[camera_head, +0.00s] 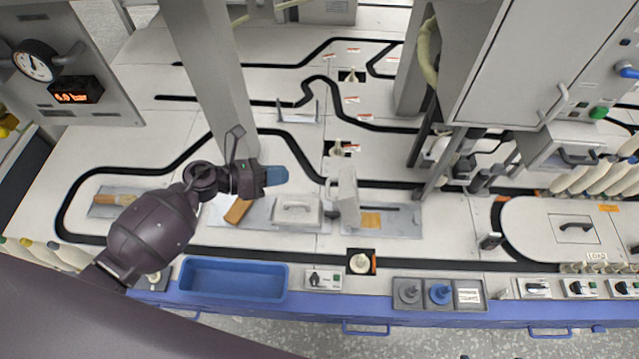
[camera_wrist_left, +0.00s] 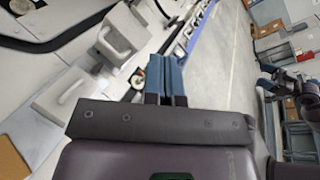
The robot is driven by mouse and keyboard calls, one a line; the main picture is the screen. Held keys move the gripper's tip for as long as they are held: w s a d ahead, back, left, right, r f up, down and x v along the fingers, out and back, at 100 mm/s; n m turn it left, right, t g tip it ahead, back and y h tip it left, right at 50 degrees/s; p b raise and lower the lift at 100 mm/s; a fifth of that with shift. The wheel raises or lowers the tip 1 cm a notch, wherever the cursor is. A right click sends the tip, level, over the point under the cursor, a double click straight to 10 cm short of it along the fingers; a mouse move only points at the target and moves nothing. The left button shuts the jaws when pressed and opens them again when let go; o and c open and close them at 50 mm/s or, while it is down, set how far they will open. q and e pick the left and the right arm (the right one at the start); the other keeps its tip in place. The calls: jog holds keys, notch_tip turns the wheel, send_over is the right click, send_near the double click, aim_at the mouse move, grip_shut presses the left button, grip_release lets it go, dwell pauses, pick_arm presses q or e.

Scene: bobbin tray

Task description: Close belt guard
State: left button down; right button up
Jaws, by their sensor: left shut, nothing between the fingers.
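The piece that looks like the belt guard (camera_head: 345,193) is a pale grey panel standing raised on a grey base plate, right of my left gripper. The panel also seems to show in the left wrist view (camera_wrist_left: 122,36), up and left of the fingers. My left gripper (camera_head: 277,175) is shut and empty, its blue fingertips pointing right, apart from the panel. In the left wrist view its fingers (camera_wrist_left: 165,78) are together. My right gripper does not show clearly in either view.
A low white cover with a handle (camera_head: 296,209) sits left of the panel. A tan block (camera_head: 238,210) lies further left. A grey post (camera_head: 207,75) stands behind my left gripper. A blue bin (camera_head: 233,279) and a switch box (camera_head: 324,279) line the front edge.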

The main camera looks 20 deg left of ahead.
pick_arm(q)
jog(key=w+a+f+m+g+y+b, duration=0.35)
jog(key=w+f+m+g, duration=0.25)
jog(key=f+m, duration=0.35)
jog(key=d+r+b+x, duration=0.1)
jog(key=b+x, duration=0.1)
jog(key=x, duration=0.9)
jog(key=shift+w+d+y+b, duration=0.35)
jog(key=shift+d, duration=0.05)
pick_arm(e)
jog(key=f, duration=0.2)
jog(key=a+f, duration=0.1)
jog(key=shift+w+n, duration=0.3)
pick_arm(q)
jog(key=shift+r, duration=0.15)
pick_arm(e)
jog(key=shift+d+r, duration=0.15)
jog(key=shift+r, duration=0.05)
pick_arm(q)
jog(key=shift+w+d+r+y+p, duration=0.15)
jog(key=shift+d+r+y+p, duration=0.05)
jog(key=shift+d+y+p, duration=0.2)
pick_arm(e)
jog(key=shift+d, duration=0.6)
